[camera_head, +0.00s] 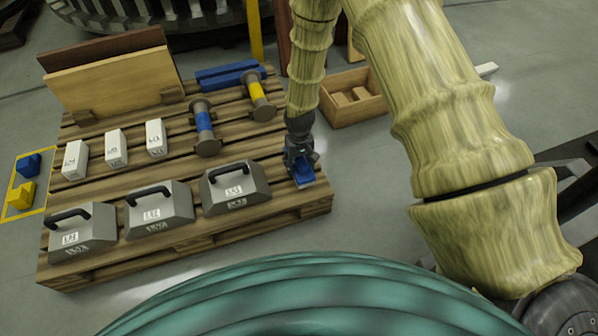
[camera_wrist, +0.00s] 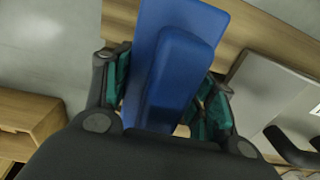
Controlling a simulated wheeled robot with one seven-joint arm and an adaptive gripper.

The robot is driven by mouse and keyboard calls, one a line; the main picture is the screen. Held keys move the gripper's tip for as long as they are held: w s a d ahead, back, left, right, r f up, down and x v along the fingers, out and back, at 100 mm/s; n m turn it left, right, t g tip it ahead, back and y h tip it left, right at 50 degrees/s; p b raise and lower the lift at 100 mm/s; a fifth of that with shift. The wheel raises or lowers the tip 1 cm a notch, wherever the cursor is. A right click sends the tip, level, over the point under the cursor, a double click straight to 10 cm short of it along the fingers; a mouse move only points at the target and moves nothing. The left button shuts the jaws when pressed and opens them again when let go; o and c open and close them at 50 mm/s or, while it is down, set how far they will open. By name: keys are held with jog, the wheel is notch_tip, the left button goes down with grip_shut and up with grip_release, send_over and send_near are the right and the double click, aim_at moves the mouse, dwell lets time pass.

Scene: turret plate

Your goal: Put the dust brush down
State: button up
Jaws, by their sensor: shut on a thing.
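The blue dust brush (camera_wrist: 178,65) is between the two fingers of my gripper (camera_wrist: 163,95) in the wrist view, and the fingers are shut on it. In the head view my gripper (camera_head: 301,160) points down at the right end of the wooden pallet (camera_head: 200,240). The blue brush (camera_head: 303,176) shows just below the fingers, over the pallet boards. I cannot tell whether the brush touches the boards. The brush's underside is hidden.
Grey handled blocks (camera_head: 234,187) stand along the pallet's front, the nearest just left of my gripper. White boxes (camera_head: 115,148), spools (camera_head: 205,128) and a blue bar (camera_head: 228,74) stand farther back. An open wooden crate (camera_head: 352,97) is on the floor behind.

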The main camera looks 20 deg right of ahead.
notch_tip(320, 180, down, 4)
jog(key=shift+r+b, duration=0.25)
jog(key=shift+b, duration=0.8)
jog(key=shift+r, duration=0.1)
jog(key=o, duration=1.3)
jog(key=shift+o, duration=0.2)
